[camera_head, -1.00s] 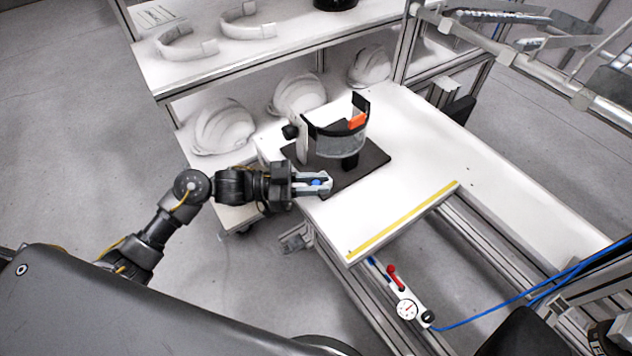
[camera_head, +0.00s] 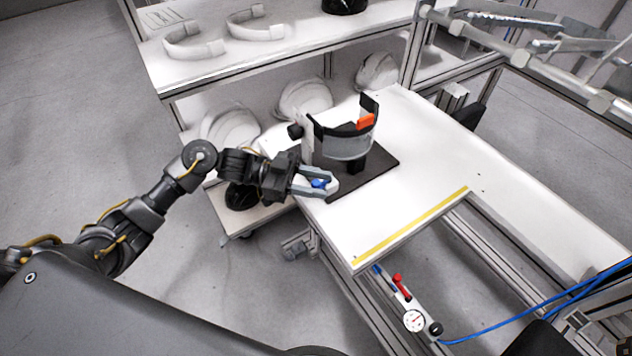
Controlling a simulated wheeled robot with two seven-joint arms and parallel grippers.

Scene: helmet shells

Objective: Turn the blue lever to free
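A small blue part (camera_head: 320,183), likely the blue lever, shows between the fingers of my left gripper (camera_head: 322,184) at the front left of the white table. The fingers lie on both sides of it and hide much of it; whether they press on it cannot be seen. Just beyond is a dark base plate (camera_head: 378,172) carrying a fixture with a clear curved visor (camera_head: 348,145), black ends and an orange tab (camera_head: 366,121). A second blue piece (camera_head: 377,269) sits by a red lever (camera_head: 399,284) and gauge below the table edge. My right gripper is not in view.
White helmet shells (camera_head: 305,99) stand on the lower shelf behind, and curved white bands (camera_head: 192,42) lie on the upper shelf. A yellow strip (camera_head: 410,226) marks the front edge of the table (camera_head: 425,165). The table's right part is clear. A blue hose (camera_head: 500,328) runs at lower right.

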